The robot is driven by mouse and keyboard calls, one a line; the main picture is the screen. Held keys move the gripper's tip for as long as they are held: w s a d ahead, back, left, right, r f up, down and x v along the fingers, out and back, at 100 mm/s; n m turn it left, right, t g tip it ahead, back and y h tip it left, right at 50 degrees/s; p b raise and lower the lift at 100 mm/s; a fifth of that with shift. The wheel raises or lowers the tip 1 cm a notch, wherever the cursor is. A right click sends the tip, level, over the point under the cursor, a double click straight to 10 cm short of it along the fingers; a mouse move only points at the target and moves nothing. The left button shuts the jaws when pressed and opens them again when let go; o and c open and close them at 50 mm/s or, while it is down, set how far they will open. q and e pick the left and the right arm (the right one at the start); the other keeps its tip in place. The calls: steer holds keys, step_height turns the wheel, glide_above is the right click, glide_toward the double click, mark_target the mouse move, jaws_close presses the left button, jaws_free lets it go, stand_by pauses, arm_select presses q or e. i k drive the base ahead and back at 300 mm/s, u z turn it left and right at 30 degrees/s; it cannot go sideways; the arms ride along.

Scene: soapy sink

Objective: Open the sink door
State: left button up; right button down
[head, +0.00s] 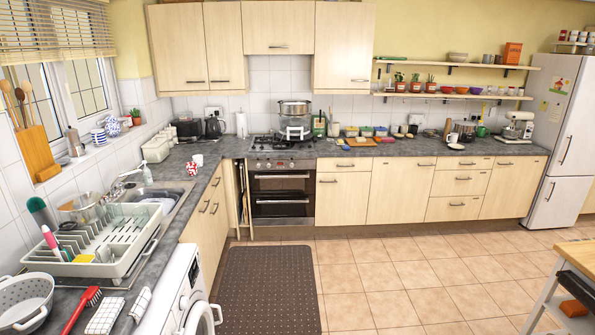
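The sink (178,187) is set in the dark counter along the left wall, with a tap (122,184) beside it. Below the counter near the sink, light wood cabinet doors (207,222) with dark bar handles (203,207) face right. They look shut and are seen at a steep angle. Neither of my grippers shows in the head view.
A white washing machine (185,295) stands in front of these doors along the same counter. A dish rack (100,240) sits above on the counter. A dark mat (268,290) and clear tiled floor (395,285) lie to the right. A trolley (570,280) stands at the right edge.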

mark_target(197, 231)
steer(key=z, duration=0.15)
steer(key=i, duration=2)
steer(key=u, duration=0.45)
steer(key=i, duration=1.35)
steer(key=u, duration=0.95)
